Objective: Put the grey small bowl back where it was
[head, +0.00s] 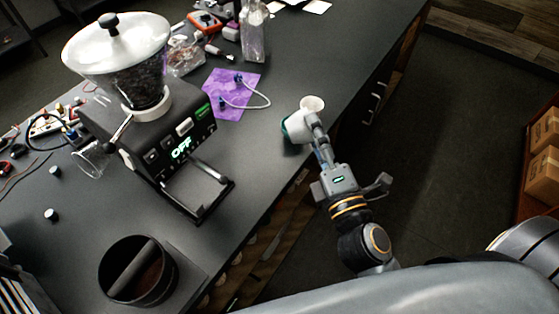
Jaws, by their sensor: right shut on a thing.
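My right gripper (315,122) is shut on a small pale grey-white bowl (313,103) by the right edge of the dark counter (258,155). A pale rounded piece with a teal edge (296,127) shows just left of the fingers. I cannot tell whether it is part of the bowl or a separate cup behind it. The fingers hide part of both. I cannot tell whether the bowl touches the counter. My left gripper is not in view.
A grinder (160,130) with a bean hopper and an "OFF" display stands left of the gripper. A purple cloth (222,104) with a white cable lies behind. A black round knock box (118,288) is at front left. Counter between the grinder and bowl is clear.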

